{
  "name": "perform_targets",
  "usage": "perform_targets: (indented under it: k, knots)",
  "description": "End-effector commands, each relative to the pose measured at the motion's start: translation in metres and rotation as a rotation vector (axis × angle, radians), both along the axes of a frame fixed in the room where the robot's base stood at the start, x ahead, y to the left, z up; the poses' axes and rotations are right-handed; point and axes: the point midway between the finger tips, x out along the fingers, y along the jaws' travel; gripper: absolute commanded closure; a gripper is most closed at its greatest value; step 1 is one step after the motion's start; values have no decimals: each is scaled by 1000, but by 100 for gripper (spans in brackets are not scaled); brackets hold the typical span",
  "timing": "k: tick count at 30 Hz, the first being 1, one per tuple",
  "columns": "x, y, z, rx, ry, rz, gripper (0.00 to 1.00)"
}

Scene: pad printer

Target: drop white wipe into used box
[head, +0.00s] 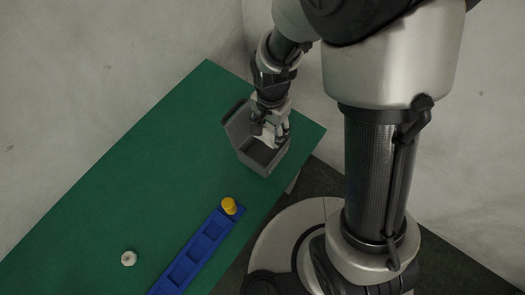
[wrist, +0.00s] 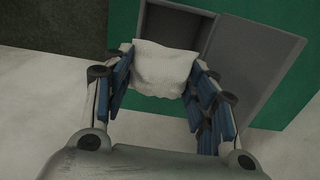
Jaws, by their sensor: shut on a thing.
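My gripper (head: 272,128) is shut on the white wipe (head: 267,140). In the wrist view the wipe (wrist: 163,70) hangs between the two blue-padded fingers of my gripper (wrist: 162,75). The used box is a grey open box (head: 273,168) at the right end of the green table. Its lid stands open on the left side in the head view. The gripper and wipe are over the box opening. The box also shows beyond the wipe in the wrist view (wrist: 212,42). I cannot tell whether the wipe touches the box.
The green table (head: 150,170) is clear in the middle. Walls stand behind.

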Motion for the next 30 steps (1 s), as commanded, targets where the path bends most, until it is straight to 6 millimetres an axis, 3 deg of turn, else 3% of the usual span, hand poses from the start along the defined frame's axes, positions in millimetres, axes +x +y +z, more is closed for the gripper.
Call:
perform_targets:
  k: [1, 7, 17, 18, 28, 30]
  knots:
    - [0, 0, -11, -1, 1, 0, 70]
    - [0, 0, -32, 0, -1, 1, 70]
    - [1, 0, -35, 0, -1, 1, 70]
    - [1, 0, -35, 0, -1, 1, 46]
    - [1, 0, -35, 0, -1, 1, 24]
    - [1, 0, -35, 0, -1, 1, 24]
